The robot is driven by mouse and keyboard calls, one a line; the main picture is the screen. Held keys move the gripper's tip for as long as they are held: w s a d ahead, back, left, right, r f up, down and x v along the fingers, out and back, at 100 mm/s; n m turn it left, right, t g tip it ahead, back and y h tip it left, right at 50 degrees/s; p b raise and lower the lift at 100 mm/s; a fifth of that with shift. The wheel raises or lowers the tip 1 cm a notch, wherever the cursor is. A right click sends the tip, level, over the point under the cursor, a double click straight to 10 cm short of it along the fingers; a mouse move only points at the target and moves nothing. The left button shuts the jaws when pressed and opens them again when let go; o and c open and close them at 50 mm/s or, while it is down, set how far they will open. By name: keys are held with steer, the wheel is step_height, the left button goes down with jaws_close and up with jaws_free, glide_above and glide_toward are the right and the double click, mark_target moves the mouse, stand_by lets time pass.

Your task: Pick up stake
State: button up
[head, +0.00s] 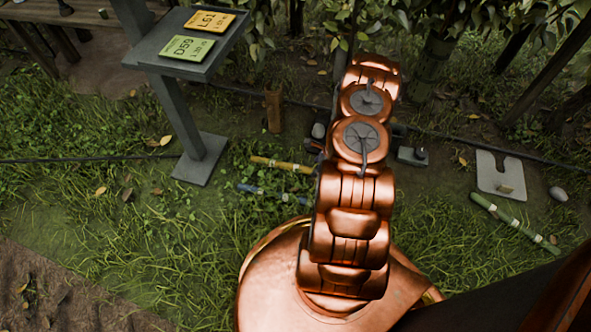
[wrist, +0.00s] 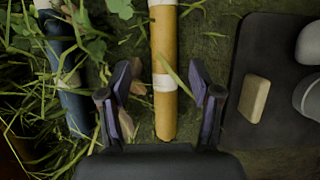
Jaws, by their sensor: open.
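A yellow stake (head: 282,164) with pale bands lies on the grass left of my arm. In the wrist view the yellow stake (wrist: 164,50) runs between the two fingers of my open gripper (wrist: 162,72), with a gap on each side; its pointed end is towards the palm. A blue stake (head: 272,193) lies nearby; in the wrist view the blue stake (wrist: 68,70) is left of the gripper, partly under grass and leaves. A green stake (head: 515,222) lies at the right of the head view. My arm mostly hides the gripper there.
A dark plate (wrist: 240,128) with a small wooden block (wrist: 253,98) and grey rounded pieces lies right of the gripper. A metal stand (head: 205,68) holds two label cards. A pale plate (head: 490,172) and stone (head: 558,194) lie right. Trunks stand behind.

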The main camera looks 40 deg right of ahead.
mark_target(312, 170)
steer(key=shift+w+b+x, duration=0.1)
steer(key=shift+b+x, duration=0.5)
steer(key=shift+x, duration=0.65)
steer(key=shift+w+b+x, duration=0.15)
steer(key=shift+b+x, duration=0.4)
steer(key=shift+x, duration=0.7)
steer(key=shift+d, duration=0.1)
steer(key=shift+r, duration=0.1)
jaws_close()
